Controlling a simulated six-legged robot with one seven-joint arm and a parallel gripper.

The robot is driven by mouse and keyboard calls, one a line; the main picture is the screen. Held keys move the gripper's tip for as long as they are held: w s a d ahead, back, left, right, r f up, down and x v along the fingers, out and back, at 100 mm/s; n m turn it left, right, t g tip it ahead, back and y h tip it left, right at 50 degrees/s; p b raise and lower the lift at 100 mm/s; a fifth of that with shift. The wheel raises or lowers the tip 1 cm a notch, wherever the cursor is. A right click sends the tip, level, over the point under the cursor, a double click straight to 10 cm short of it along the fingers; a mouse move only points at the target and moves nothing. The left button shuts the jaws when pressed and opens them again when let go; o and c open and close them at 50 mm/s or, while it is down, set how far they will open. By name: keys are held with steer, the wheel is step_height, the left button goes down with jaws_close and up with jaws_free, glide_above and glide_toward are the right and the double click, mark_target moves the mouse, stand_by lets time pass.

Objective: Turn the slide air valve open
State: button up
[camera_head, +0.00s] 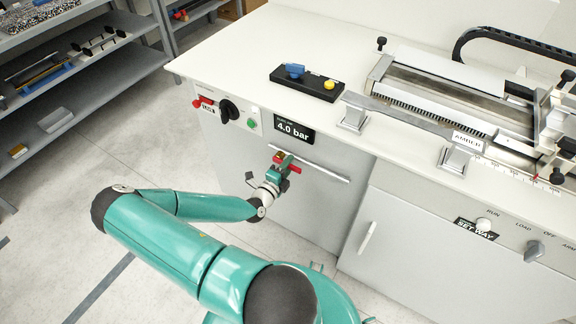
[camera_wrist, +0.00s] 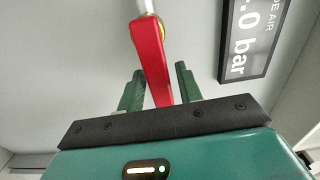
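The slide air valve has a red lever (camera_head: 294,169) and a brass-coloured body (camera_head: 278,157), on a silver pipe along the cabinet front. In the wrist view the red lever (camera_wrist: 152,62) runs from the pipe down between my fingers. My gripper (camera_head: 281,171) is at the valve in the head view, partly covering it. In the wrist view my gripper (camera_wrist: 160,72) is open, with one green finger on each side of the lever and a gap visible on both sides. I cannot tell the depth of the lever between the fingers.
A black display (camera_head: 294,129) reading 4.0 bar is just above the valve; it also shows in the wrist view (camera_wrist: 255,35). A black knob (camera_head: 229,110) and green button (camera_head: 252,123) are on the panel to the left. A cabinet handle (camera_head: 367,238) is at lower right.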

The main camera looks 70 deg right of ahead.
steer(key=shift+o, duration=0.5)
steer(key=shift+d, duration=0.1)
steer(key=w+a, duration=0.2)
steer(key=a, duration=1.1)
steer(key=shift+a, duration=0.35)
steer(key=shift+w, duration=0.1)
steer(key=w+a+r+m+g+y, duration=0.1)
steer(key=w+a+r+m+y, duration=0.35)
steer(key=a+r+m, duration=0.55)
steer(key=w+a+r+m+y, duration=0.4)
steer(key=a+r+m+y, duration=0.3)
steer(key=m, duration=0.6)
steer(key=s+a+r+m+t+y, duration=0.1)
steer(key=a+r+m+t+y, duration=0.2)
steer(key=a+r, duration=0.5)
steer(key=s+a+r+m+t+y, duration=0.1)
steer(key=a+r+m+t+y, duration=0.2)
steer(key=r, duration=1)
steer(key=a+m+t, duration=0.3)
steer(key=a+m, duration=0.2)
steer(key=a, duration=0.1)
steer(key=shift+a+r, duration=0.15)
steer(key=shift+r, duration=0.25)
